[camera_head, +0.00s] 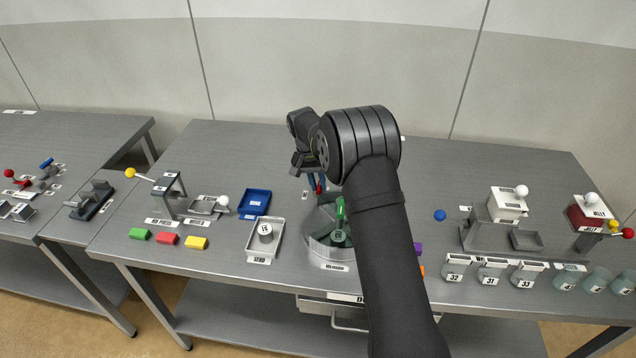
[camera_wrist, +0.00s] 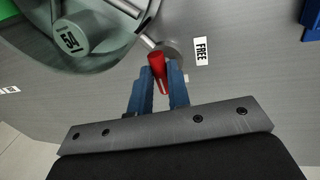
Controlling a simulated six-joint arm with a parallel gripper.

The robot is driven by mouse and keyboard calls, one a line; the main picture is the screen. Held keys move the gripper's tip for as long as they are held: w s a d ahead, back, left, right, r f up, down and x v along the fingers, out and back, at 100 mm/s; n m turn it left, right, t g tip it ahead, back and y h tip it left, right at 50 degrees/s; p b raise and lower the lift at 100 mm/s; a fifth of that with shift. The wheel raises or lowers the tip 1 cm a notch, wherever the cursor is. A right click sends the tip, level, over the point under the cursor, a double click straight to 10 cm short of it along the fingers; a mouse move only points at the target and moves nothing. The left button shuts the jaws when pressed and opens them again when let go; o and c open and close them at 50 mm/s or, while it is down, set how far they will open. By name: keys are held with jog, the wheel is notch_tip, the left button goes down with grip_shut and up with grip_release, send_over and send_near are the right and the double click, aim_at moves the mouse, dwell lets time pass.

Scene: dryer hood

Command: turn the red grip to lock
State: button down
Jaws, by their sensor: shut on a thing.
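The red grip (camera_wrist: 157,66) sits on the end of a thin metal rod beside the round dryer hood (camera_wrist: 120,55). My gripper (camera_wrist: 160,82) has a blue finger on each side of the red grip and is shut on it. A label reading FREE (camera_wrist: 201,51) lies just right of the grip in the wrist view. In the head view my gripper (camera_head: 317,180) reaches down behind the hood (camera_head: 320,250), and only a little of the red grip shows. My arm hides the hood's right side.
Inside the hood is a grey-green cylinder marked 54 (camera_wrist: 72,38). A blue tray (camera_head: 255,203) and a tray marked SEND (camera_head: 262,258) stand left of the hood. A blue ball (camera_head: 440,215) lies to the right. Bare table lies behind my gripper.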

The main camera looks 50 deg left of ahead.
jog(key=c, duration=1.6)
grip_release()
jog(key=shift+c, duration=0.2)
jog(key=shift+r, duration=0.1)
notch_tip(320, 180, up, 17)
jog(key=s+a, duration=0.2)
jog(key=shift+s+a, duration=0.2)
jog(key=shift+a, duration=0.05)
jog(key=f, duration=0.5)
jog(key=w+d+f, duration=0.1)
jog(key=f, duration=0.5)
jog(key=w+d+f, duration=0.1)
jog(key=f, duration=0.5)
jog(key=shift+w+d+f, duration=0.15)
jog(key=shift+w+d, duration=0.05)
jog(key=shift+d, duration=0.05)
